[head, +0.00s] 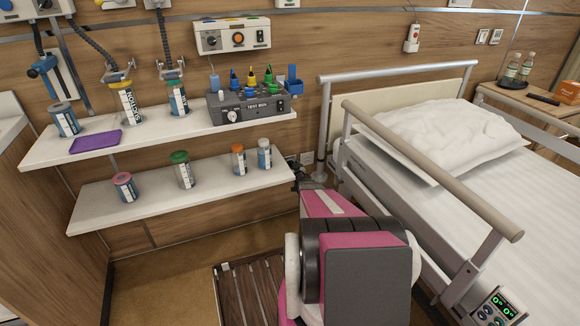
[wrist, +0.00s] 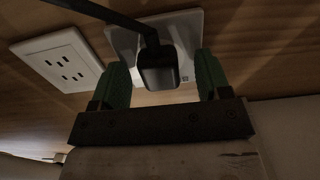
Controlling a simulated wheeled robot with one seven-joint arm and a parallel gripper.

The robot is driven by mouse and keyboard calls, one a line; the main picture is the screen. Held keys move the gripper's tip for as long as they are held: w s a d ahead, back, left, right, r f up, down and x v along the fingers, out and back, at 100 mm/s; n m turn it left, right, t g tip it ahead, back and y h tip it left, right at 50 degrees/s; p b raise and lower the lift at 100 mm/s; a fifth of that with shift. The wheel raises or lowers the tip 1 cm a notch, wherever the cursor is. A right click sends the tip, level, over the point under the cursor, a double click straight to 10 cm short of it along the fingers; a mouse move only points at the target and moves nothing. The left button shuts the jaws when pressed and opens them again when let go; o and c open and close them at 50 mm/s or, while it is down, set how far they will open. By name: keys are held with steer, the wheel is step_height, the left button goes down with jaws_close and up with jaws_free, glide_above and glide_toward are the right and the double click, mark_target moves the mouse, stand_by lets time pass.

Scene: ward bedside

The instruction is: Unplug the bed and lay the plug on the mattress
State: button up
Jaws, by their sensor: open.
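In the wrist view a black plug (wrist: 158,68) sits in a white wall socket (wrist: 196,35), with its dark cable (wrist: 95,9) running to the upper left. My gripper (wrist: 165,75) is open, with one green finger on each side of the plug and a visible gap on both sides. In the head view my arm reaches down between the shelves and the bed, and the fingertips and plug cannot be made out there. The mattress (head: 385,187) lies at the right with a white pillow (head: 450,140) on it.
A second white socket plate (wrist: 60,60) is left of the plug. Two shelves (head: 90,213) with jars and a test box (head: 250,106) stand left of my arm. A bed rail (head: 430,165) runs along the mattress's near side. The mattress is bare below the pillow.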

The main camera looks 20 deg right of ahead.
jaws_close()
steer(key=shift+s, duration=0.1)
steer(key=shift+s, duration=0.15)
steer(key=shift+s+d, duration=0.1)
steer(key=shift+s, duration=2.7)
